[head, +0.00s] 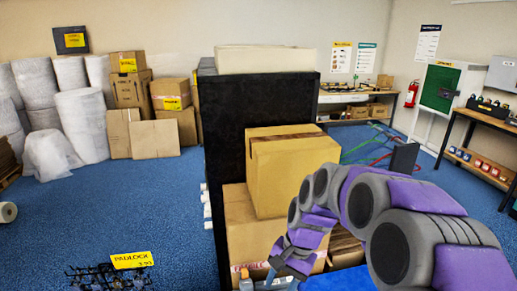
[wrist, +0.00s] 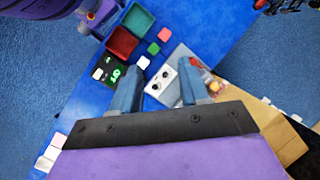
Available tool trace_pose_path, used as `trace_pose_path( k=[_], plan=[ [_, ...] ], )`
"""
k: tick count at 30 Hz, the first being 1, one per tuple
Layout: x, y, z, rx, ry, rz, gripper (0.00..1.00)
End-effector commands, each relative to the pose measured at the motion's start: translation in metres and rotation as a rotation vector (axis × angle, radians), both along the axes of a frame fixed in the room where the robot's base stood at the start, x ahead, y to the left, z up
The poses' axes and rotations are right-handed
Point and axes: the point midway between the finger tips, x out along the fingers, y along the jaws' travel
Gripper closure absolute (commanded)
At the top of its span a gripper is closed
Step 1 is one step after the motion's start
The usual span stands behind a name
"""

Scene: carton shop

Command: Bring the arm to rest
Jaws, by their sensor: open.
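My purple and grey arm reaches in from the lower right of the head view. My gripper (head: 290,262) hangs at its end, low in front of stacked cartons, and is small and partly unclear there. In the wrist view my gripper (wrist: 160,78) shows two blue-grey fingers spread apart. A white panel with dark round knobs (wrist: 178,76) shows beneath and between the fingers. I see nothing held between them.
A blue table (wrist: 85,98) bears a green tray (wrist: 139,19), a red tray (wrist: 122,43) and small blocks. Cartons (head: 290,175) stand beside a tall black cabinet (head: 222,150). A yellow-labelled dark object (head: 105,275) lies on the floor at left. Open blue floor (head: 165,215) lies left.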

Motion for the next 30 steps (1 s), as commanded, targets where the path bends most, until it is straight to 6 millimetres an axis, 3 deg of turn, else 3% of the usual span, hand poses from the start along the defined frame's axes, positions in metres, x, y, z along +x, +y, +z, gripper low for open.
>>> trace_pose_path(
  k=[12, 24, 30],
  plan=[
    [-0.112, -0.032, 0.030, -0.084, -0.061, 0.248, 0.55],
    [-0.218, -0.070, 0.027, -0.170, -0.076, 0.434, 0.55],
    [-0.253, -0.083, 0.021, -0.195, -0.072, 0.487, 0.55]
  ],
)
